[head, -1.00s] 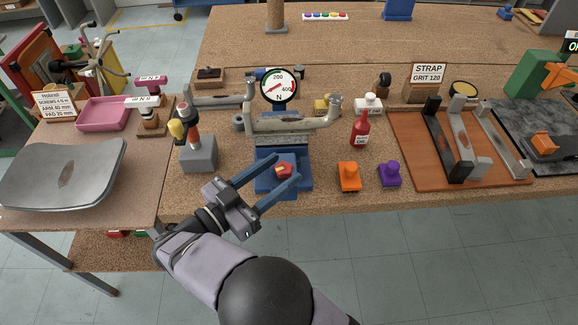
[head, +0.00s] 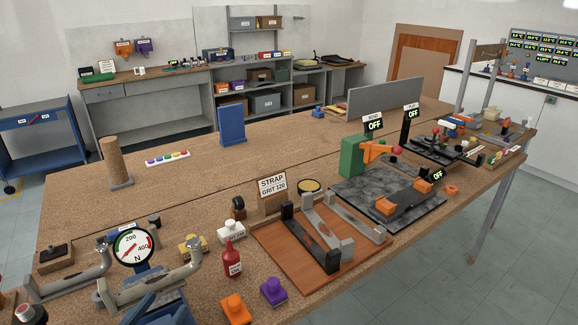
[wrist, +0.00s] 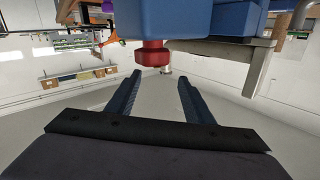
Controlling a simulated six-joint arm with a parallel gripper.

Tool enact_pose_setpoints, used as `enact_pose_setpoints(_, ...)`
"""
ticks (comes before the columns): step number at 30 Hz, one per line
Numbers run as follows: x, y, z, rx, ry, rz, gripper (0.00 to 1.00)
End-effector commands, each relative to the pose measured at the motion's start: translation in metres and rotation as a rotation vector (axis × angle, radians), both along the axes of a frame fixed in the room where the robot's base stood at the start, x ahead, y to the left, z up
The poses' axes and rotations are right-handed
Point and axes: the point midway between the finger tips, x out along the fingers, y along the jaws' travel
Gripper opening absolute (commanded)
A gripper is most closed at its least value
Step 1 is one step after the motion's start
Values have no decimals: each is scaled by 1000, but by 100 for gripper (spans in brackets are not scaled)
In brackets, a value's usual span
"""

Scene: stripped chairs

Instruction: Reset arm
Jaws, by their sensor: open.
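My gripper (wrist: 158,84) is open in the wrist view, its two dark blue fingers apart with nothing between their tips. A red knob (wrist: 152,55) under a blue block (wrist: 165,18) shows just beyond the fingertips; I cannot tell if they touch. In the head view most of my arm is out of the picture. A grey chair arm (head: 168,281) lies on the fixture under the round force gauge (head: 132,246) at the lower left. A second grey arm (head: 68,284) lies left of it. The blue fixture's lower part is cut off by the frame.
A red bottle (head: 232,262), an orange block (head: 236,308) and a purple block (head: 273,291) stand near the front edge. A wooden board (head: 279,252) holds metal strap parts. A dark slab (head: 370,186) with a green machine (head: 353,157) lies further right.

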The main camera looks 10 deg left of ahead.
Motion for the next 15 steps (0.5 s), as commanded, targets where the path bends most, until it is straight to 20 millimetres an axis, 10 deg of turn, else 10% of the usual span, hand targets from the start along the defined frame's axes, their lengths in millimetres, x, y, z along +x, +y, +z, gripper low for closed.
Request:
enact_pose_setpoints(7, 140, -13, 59, 199, 50, 124, 47)
enact_pose_setpoints(15, 236, -73, 54, 191, 244, 345, 47)
